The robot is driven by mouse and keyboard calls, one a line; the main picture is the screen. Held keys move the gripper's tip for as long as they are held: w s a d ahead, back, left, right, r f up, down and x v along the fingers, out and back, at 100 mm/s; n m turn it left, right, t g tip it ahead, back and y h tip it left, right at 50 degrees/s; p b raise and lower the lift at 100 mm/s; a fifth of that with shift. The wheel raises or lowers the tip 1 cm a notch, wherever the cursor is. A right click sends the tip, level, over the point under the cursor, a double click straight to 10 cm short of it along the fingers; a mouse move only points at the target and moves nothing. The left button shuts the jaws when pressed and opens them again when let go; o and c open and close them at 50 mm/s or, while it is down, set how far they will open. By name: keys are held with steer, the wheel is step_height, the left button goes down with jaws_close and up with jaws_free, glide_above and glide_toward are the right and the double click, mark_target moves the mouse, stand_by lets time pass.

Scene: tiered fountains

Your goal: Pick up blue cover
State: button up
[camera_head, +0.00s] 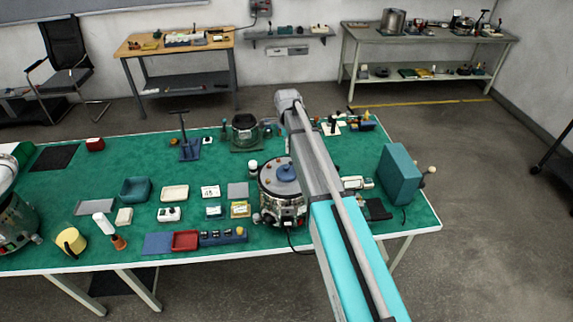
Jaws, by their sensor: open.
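A round blue piece (285,172), which looks like the blue cover, sits on top of a round metal pot (281,209) on the green table, right of its middle. The pot stands just left of my arm, which hides part of its right side.
A teal box (399,174) stands right of my arm. Small trays, a red tray (185,241) and a blue rack (223,237) lie left of the pot. A dark pot (245,132) stands behind. A black cable hangs at the front edge.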

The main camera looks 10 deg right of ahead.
mark_target(287, 166)
steer(key=shift+w+a+r+m, duration=0.15)
steer(key=shift+w+r+m, duration=0.25)
steer(key=shift+w, duration=0.15)
steer(key=shift+f, duration=0.1)
step_height(287, 166, down, 8)
steer(key=b, duration=0.8)
steer(key=shift+f, duration=0.25)
steer(key=shift+b, duration=0.3)
steer(key=shift+f+b, duration=2.55)
steer(key=shift+f, duration=0.05)
steer(key=shift+c, duration=0.2)
jaws_close()
